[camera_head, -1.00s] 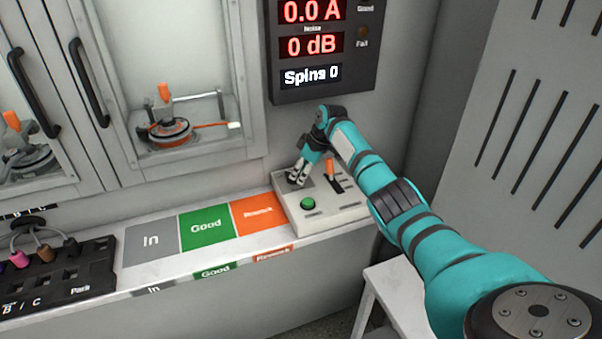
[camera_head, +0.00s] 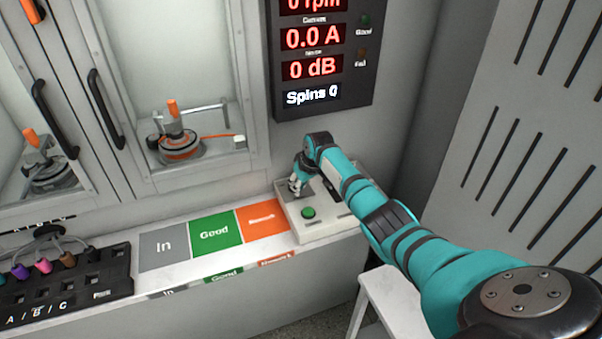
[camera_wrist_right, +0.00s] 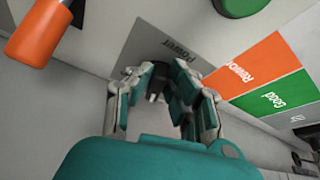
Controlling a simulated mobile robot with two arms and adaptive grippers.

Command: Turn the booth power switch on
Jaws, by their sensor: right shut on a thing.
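The booth power switch (camera_wrist_right: 155,97) is a small dark knob beside the "Power" label (camera_wrist_right: 181,50) in the right wrist view. It sits on the pale control box (camera_head: 333,228) at the end of the bench. My right gripper (camera_head: 296,187) reaches down to the box's left part. In the wrist view its fingers (camera_wrist_right: 160,90) are around the knob, shut on it. The fingers hide much of the knob, so its exact turn angle cannot be told. My left gripper is in neither view.
The display (camera_head: 318,60) above reads 0.0 A, 0 dB and Spins 0. Left are In, Good and Rework pads (camera_head: 214,233) and a socket block (camera_head: 110,279).

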